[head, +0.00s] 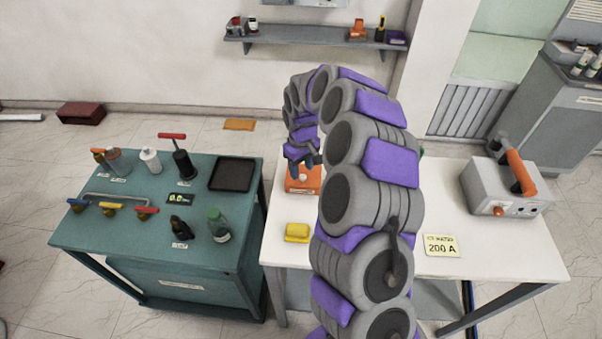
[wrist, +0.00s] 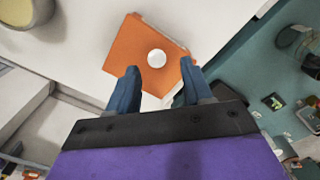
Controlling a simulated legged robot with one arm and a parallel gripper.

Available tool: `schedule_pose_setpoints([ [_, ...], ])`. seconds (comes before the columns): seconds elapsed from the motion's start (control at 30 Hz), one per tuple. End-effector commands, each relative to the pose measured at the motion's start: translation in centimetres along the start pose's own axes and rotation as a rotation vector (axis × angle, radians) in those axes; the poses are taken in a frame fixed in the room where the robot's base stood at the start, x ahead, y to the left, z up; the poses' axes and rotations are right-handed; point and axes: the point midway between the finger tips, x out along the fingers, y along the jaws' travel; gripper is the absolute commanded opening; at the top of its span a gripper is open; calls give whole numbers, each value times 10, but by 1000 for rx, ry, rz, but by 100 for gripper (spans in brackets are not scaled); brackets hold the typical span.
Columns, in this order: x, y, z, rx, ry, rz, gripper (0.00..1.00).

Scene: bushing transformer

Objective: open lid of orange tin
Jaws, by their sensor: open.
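The orange tin (head: 303,182) is a low square box on the white table, partly hidden by my arm in the head view. In the wrist view the orange tin (wrist: 140,38) shows its flat orange top, with a round white knob or spot (wrist: 156,58) near the middle. My gripper (head: 304,158) is just above the tin in the head view. In the wrist view the two blue fingers of my gripper (wrist: 160,80) are apart, one on each side of the near part of the tin, with nothing between them but the view of its top. Contact cannot be told.
A yellow block (head: 297,232) lies in front of the tin on the white table (head: 490,265). A green bench (head: 100,235) with bottles, tools and a black tray (head: 231,174) stands to the left. A grey box with an orange handle (head: 507,187) stands at right.

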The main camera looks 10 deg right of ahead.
Motion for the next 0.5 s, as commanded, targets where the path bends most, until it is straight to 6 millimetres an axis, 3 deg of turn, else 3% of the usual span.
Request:
schedule_pose_setpoints([
  [0.2, 23, 0, 0, -1, -2, 1, 50],
  [0.5, 26, -1, -1, -1, 0, 2, 50],
])
